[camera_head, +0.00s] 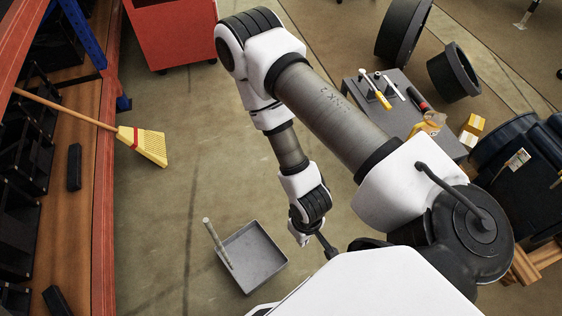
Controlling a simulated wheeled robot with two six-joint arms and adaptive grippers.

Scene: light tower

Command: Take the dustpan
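The dustpan (260,261) is a grey square pan with raised walls, lying on the concrete floor at the lower middle. Its pale handle (216,242) stands up from the left side, leaning a little. My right arm comes in from the right, arches over and bends down so that its wrist is just right of the dustpan, apart from it in the picture. A dark slim part, seemingly of my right gripper (326,246), shows beside the wrist. The fingertips are not clearly visible. My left gripper is not in view.
A broom (143,143) with yellow bristles leans out from the orange-edged shelving (104,200) on the left. A red cabinet (172,35) stands at the back. A grey box (398,108) with tools and black tubs (453,72) are at right. Floor left of the dustpan is clear.

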